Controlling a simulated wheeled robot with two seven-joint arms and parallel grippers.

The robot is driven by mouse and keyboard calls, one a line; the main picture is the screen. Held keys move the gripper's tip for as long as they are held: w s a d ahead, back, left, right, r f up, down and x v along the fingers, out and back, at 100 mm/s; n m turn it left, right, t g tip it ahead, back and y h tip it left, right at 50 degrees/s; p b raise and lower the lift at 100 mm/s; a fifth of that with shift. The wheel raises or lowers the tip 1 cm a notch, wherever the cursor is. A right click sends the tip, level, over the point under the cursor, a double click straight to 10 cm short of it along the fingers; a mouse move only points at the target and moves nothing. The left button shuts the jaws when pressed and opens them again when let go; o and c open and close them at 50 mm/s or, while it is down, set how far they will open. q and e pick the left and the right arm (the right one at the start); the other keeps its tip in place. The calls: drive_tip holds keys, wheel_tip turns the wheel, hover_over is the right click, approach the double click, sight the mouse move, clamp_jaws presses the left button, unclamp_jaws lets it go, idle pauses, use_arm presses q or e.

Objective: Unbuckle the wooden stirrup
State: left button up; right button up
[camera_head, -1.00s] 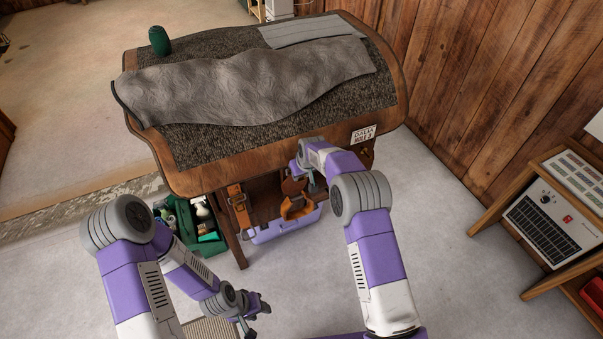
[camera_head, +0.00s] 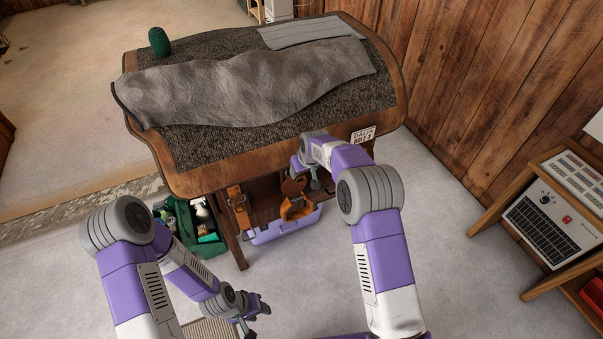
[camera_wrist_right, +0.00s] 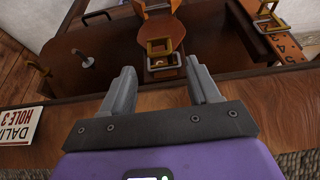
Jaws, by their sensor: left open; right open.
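The wooden stirrup (camera_head: 296,209) hangs below the front edge of the padded table, partly behind my right arm. In the right wrist view a brown leather strap with a brass buckle (camera_wrist_right: 164,63) lies beyond my right gripper (camera_wrist_right: 160,66). Its two fingers are apart, one on each side of the buckle in the picture, with nothing held; contact cannot be told. A second strap with a buckle (camera_wrist_right: 268,14) shows at the upper right, and that strap (camera_head: 239,206) hangs left of the stirrup in the head view. My left gripper (camera_head: 258,306) is open and empty, low above the floor.
The table (camera_head: 240,165) has a wooden rim and carries a grey pad and a green roll (camera_head: 159,41). A sign (camera_head: 363,134) is fixed on its front edge. A green box (camera_head: 204,235) and a lilac box (camera_head: 285,230) stand underneath. A shelf (camera_head: 545,215) stands at right.

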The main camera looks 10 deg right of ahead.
drive_tip(key=shift+v, duration=1.65)
drive_tip(key=s+d+f+m+g+y+b, duration=0.1)
drive_tip(key=s+d+f+m+g, duration=0.15)
drive_tip(key=s+f, duration=1.4)
drive_tip(key=s+f+m+y, duration=0.1)
drive_tip(key=s+f+m, duration=0.1)
drive_tip(key=s, duration=0.8)
drive_tip(key=s+a+f+m+g+b, duration=0.1)
drive_tip(key=s+f+m, duration=0.1)
drive_tip(key=s, duration=0.9)
drive_tip(key=shift+s+f+y, duration=0.15)
drive_tip(key=shift+f+y, duration=0.25)
drive_tip(key=shift+f, duration=0.45)
